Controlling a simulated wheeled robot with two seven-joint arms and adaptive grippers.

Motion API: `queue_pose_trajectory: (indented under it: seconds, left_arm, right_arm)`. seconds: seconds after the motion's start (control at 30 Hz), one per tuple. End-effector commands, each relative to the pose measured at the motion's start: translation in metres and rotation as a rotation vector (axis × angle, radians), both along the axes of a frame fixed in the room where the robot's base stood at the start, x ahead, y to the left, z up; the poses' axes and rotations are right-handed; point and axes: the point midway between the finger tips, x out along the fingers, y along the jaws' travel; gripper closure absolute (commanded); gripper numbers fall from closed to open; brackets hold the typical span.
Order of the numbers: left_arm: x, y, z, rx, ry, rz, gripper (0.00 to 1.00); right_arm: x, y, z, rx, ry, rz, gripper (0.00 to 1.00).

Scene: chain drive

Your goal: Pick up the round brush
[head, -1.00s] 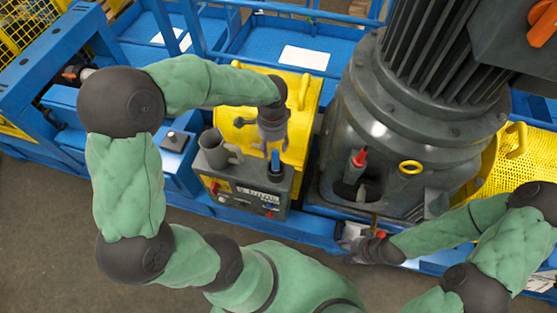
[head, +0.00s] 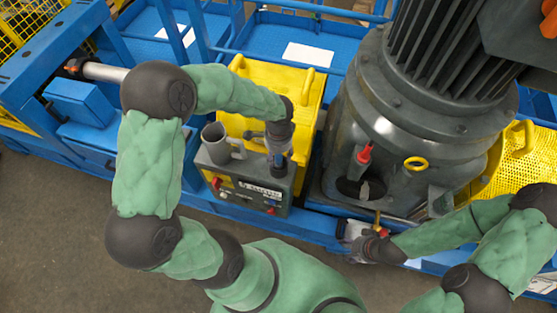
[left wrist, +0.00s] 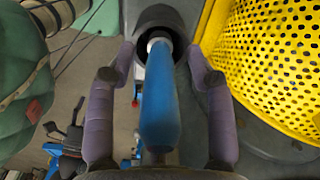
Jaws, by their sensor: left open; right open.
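The round brush (left wrist: 160,105) shows in the left wrist view as a blue handle with a pale collar at its far end. That end meets a dark round opening, and no bristles are visible. My left gripper (left wrist: 160,72) is open, with one purple-grey finger on each side of the handle and gaps between. In the head view my left gripper (head: 279,152) is over the right part of the grey control box (head: 240,192) and hides most of the brush. My right gripper (head: 358,240) is open at the blue rail below the large motor.
A grey mug (head: 218,150) stands on the control box, left of my left gripper. A yellow cover (head: 312,95) is behind the box. The large dark motor (head: 410,130) stands close on the right. A yellow perforated guard (left wrist: 270,70) is close on the right in the wrist view.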

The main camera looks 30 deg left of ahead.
Motion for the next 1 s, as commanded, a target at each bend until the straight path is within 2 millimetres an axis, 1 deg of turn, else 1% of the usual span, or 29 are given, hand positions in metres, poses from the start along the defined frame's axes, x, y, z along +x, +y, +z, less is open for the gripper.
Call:
queue_pose_trajectory:
  seconds: [0.07, 0.1, 0.17, 0.2, 0.23, 0.27, 0.57, 0.67, 0.77, 1.0]
  left_arm:
    - [0.000, 0.000, 0.001, 0.000, 0.000, 0.000, 0.46]
    - [0.000, 0.000, 0.001, 0.000, 0.000, 0.000, 0.58]
    - [0.000, 0.000, 0.001, 0.000, 0.000, 0.000, 0.75]
    - [0.000, 0.000, 0.001, 0.000, 0.000, 0.000, 0.86]
    - [0.000, 0.000, 0.001, 0.000, 0.000, 0.000, 0.94]
    - [0.000, 0.000, 0.001, 0.000, 0.000, 0.000, 1.00]
    - [0.000, 0.000, 0.001, 0.000, 0.000, 0.000, 1.00]
    - [0.000, 0.000, 0.005, 0.000, -0.001, 0.000, 1.00]
    - [0.001, 0.000, 0.016, 0.001, -0.003, 0.000, 1.00]
    - [0.001, 0.000, 0.062, 0.000, -0.006, 0.000, 1.00]
  right_arm:
    - [0.000, 0.000, 0.000, 0.000, 0.000, 0.000, 0.46]
    - [0.000, 0.000, 0.000, 0.000, 0.000, 0.000, 0.46]
    - [0.000, 0.000, 0.000, 0.000, 0.000, 0.000, 0.46]
    - [0.000, 0.000, 0.000, 0.000, 0.000, 0.000, 0.46]
    - [0.000, 0.000, 0.000, 0.000, 0.000, 0.000, 0.46]
    - [0.000, 0.000, 0.000, 0.000, 0.000, 0.000, 0.46]
    - [0.000, 0.000, 0.000, 0.000, 0.000, 0.000, 0.46]
    - [0.000, 0.000, 0.001, 0.000, 0.000, 0.000, 0.46]
    - [0.000, 0.000, 0.004, 0.000, 0.000, 0.000, 0.46]
    - [0.000, 0.000, 0.012, 0.000, 0.000, 0.000, 0.46]
